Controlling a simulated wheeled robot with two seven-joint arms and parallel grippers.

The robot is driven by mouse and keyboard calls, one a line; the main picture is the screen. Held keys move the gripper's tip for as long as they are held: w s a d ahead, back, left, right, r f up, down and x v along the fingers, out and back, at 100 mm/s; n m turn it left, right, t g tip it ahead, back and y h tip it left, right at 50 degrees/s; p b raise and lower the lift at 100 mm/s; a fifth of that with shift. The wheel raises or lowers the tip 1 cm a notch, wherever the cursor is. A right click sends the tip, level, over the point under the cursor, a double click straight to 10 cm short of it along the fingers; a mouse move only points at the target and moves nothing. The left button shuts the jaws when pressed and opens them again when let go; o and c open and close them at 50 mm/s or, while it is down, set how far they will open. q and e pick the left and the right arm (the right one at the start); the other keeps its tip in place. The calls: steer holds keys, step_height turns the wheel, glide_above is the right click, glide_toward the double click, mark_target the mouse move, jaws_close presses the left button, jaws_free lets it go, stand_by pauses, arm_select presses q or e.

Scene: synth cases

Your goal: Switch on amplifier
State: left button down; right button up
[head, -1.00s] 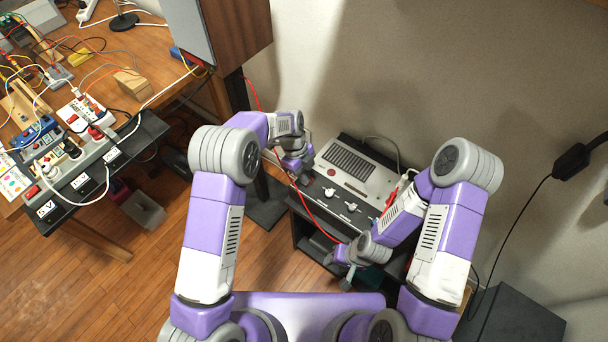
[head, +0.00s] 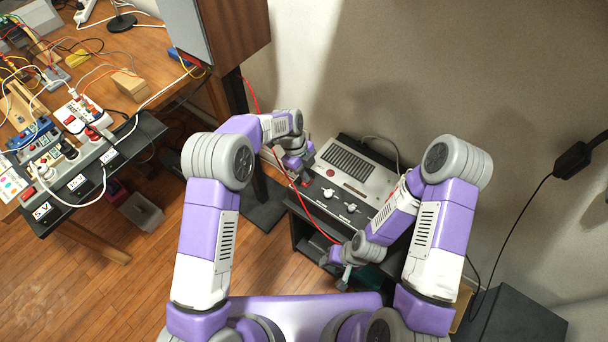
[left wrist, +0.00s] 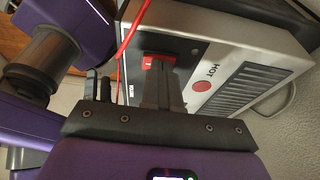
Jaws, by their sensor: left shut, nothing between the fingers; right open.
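The amplifier (head: 372,180) is a light grey box with a dark front panel, a vent grille and a round red mark, on a low stand. Its front panel carries pale knobs (head: 328,193). A red rocker switch (left wrist: 158,61) sits on the dark panel in the left wrist view. My left gripper (left wrist: 160,80) is shut and empty, its fingertips right at the switch and partly covering it. Whether they touch, and which way the rocker is tipped, I cannot tell. In the head view my left gripper (head: 301,180) is at the panel's left end. My right gripper (head: 344,279) is low in front of the stand.
A red cable (head: 318,226) hangs across the amplifier's front, and passes close to my left gripper in the left wrist view. A speaker (head: 222,35) stands at upper left. A wooden bench (head: 150,50) with power strips and wires is at left. The wall is close behind.

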arm_select(q)
steer(key=p+v, duration=0.1)
steer(key=v, duration=0.1)
steer(key=d+p+v, duration=0.1)
steer(key=p+v, duration=0.1)
steer(key=v, duration=0.1)
steer(key=shift+s+d+r, duration=0.1)
steer(key=shift+r, duration=0.25)
steer(key=p+v, duration=0.2)
steer(key=v, duration=0.6)
steer(key=shift+r, duration=0.2)
